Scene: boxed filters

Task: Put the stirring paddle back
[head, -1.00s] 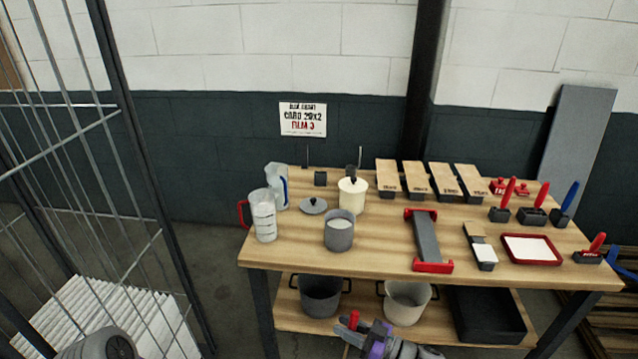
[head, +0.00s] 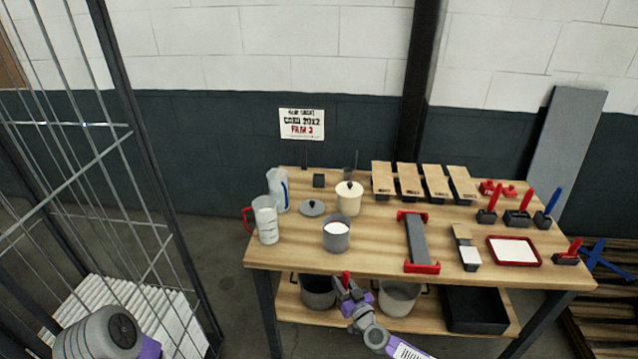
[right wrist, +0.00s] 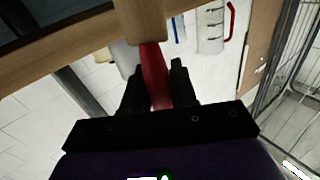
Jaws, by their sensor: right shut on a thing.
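My right gripper (head: 350,292) is in front of the table's front edge, low by the shelf pots. It is shut on a red handle (right wrist: 155,75), which I take to be the stirring paddle's. In the right wrist view the handle runs between the two fingers into a tan, wood-like part (right wrist: 142,20), cut off by the picture's top edge. In the head view only a red tip (head: 346,276) shows above the gripper. My left arm shows at the bottom left; its gripper is out of view.
The wooden table (head: 375,258) holds a grey pot (head: 336,240) with white contents, a cream lidded pot (head: 349,200), jugs (head: 267,225), a red-ended grey rack (head: 417,240) and a red tray (head: 514,262). A wire cage (head: 130,190) stands left.

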